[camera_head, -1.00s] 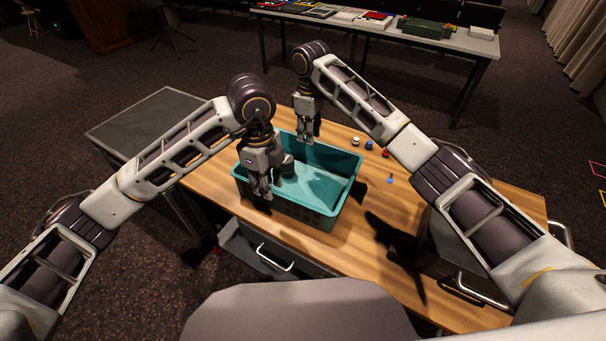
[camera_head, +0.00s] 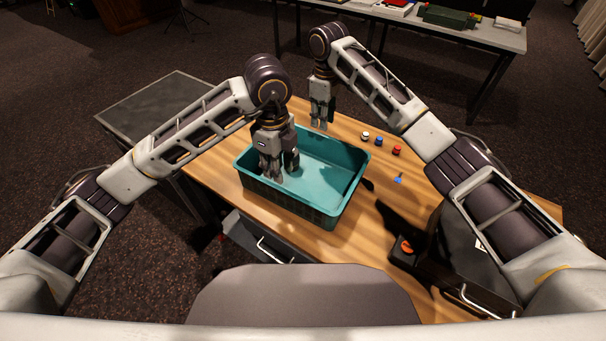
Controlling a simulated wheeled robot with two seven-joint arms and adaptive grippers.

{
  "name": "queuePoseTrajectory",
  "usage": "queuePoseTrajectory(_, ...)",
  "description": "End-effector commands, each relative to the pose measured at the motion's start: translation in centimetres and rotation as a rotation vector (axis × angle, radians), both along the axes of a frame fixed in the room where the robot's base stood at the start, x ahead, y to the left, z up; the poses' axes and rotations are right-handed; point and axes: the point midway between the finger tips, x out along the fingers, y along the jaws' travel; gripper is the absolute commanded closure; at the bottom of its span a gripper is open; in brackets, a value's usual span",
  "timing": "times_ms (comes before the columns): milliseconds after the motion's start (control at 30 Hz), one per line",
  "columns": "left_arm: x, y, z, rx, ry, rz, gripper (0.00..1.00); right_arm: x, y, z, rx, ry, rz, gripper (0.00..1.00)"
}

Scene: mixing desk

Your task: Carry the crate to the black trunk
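The teal crate (camera_head: 343,201) stands upright on the wooden desk and looks empty. My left gripper (camera_head: 278,174) points down over the left part of the crate, its fingers apart and overlapping the crate's inside. I cannot tell whether it touches the crate. My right gripper (camera_head: 322,124) points down by the crate's far rim, fingers apart and holding nothing. A dark, flat-topped box with pale edges (camera_head: 165,103) at the desk's left end may be the black trunk; my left arm hides part of it.
Small white, blue and red items (camera_head: 379,142) and a blue piece (camera_head: 398,178) lie right of the crate. A second table (camera_head: 480,36) stands behind. The floor at left is clear.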

Motion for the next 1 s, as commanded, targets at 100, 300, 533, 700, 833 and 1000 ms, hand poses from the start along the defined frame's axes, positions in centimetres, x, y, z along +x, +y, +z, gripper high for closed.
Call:
queuePoseTrajectory(100,0.0,0.0,-0.3,0.0,0.001,0.0,0.71,0.0,0.0,-0.3,0.0,0.001,0.0,0.71)
queuePoseTrajectory(300,0.0,0.0,-1.2,-0.001,0.003,0.0,0.71,0.0,0.0,-1.2,0.0,0.001,-0.001,0.71)
queuePoseTrajectory(533,-0.1,0.0,-2.9,0.0,0.002,0.0,0.71,0.0,0.0,-2.9,0.0,0.001,-0.001,0.71)
queuePoseTrajectory(700,0.0,0.0,-5.0,0.001,0.002,0.002,0.71,0.0,0.0,-5.1,-0.001,0.002,-0.001,0.71)
queuePoseTrajectory(833,0.0,0.0,-6.6,0.0,0.002,0.001,0.71,0.0,-0.1,-6.6,-0.001,0.002,-0.001,0.71)
queuePoseTrajectory(1000,-0.1,0.0,-8.6,0.001,0.003,0.0,0.71,-0.1,-0.1,-8.7,-0.002,0.002,-0.001,0.71)
